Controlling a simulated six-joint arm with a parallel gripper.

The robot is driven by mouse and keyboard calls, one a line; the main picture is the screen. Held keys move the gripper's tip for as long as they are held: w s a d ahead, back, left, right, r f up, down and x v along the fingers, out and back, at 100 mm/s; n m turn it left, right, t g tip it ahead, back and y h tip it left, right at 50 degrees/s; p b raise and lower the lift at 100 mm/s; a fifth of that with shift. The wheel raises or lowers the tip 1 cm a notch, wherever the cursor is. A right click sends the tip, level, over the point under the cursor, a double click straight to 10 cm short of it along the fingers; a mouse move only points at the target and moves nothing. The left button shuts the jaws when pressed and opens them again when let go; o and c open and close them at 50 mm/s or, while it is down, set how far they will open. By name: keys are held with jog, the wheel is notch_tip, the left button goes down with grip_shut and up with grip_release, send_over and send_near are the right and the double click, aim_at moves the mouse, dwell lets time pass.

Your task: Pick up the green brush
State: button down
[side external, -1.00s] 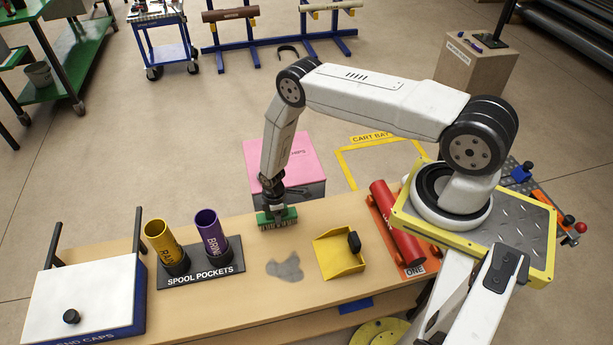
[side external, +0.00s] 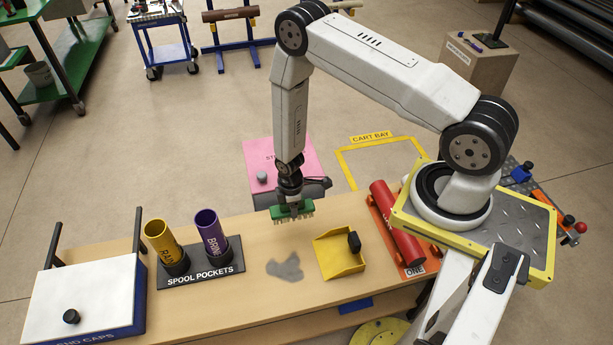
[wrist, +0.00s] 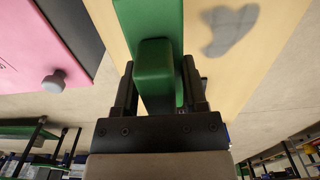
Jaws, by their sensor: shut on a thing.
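The green brush (side external: 291,210), with pale bristles pointing down, hangs from my gripper (side external: 290,200) in the side external view. It looks lifted clear above the back part of the wooden bench (side external: 225,290). In the wrist view, the brush (wrist: 154,75) sits between the two black fingers of my gripper (wrist: 155,88), which are shut on its raised grip. The bristles are hidden in the wrist view.
A grey patch (side external: 286,268) and a yellow dustpan (side external: 338,256) lie on the bench in front. The spool pockets (side external: 200,273) hold yellow and purple tubes at left. A pink-lidded box (side external: 280,160) stands behind the bench. A red cylinder (side external: 397,222) lies at right.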

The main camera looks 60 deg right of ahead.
jog(key=s+r, duration=0.3)
jog(key=s, duration=0.4)
jog(key=shift+s+a+r, duration=0.2)
jog(key=shift+s+a, duration=0.05)
jog(key=shift+a, duration=0.15)
jog(key=c, duration=0.7)
grip_release()
jog(key=shift+c, duration=0.2)
jog(key=c, duration=0.5)
jog(key=w+a+f+n, duration=0.1)
jog(key=w+a+n, duration=0.1)
jog(key=a, duration=0.3)
jog(key=w+a+f+n, duration=0.1)
jog(key=a+f+n, duration=0.1)
jog(key=a+n, duration=0.2)
jog(key=w+a+f+n, duration=0.2)
jog(key=a+n, duration=0.1)
jog(key=a, duration=0.4)
jog(key=shift+w+a, duration=0.3)
jog(key=shift+a, duration=0.05)
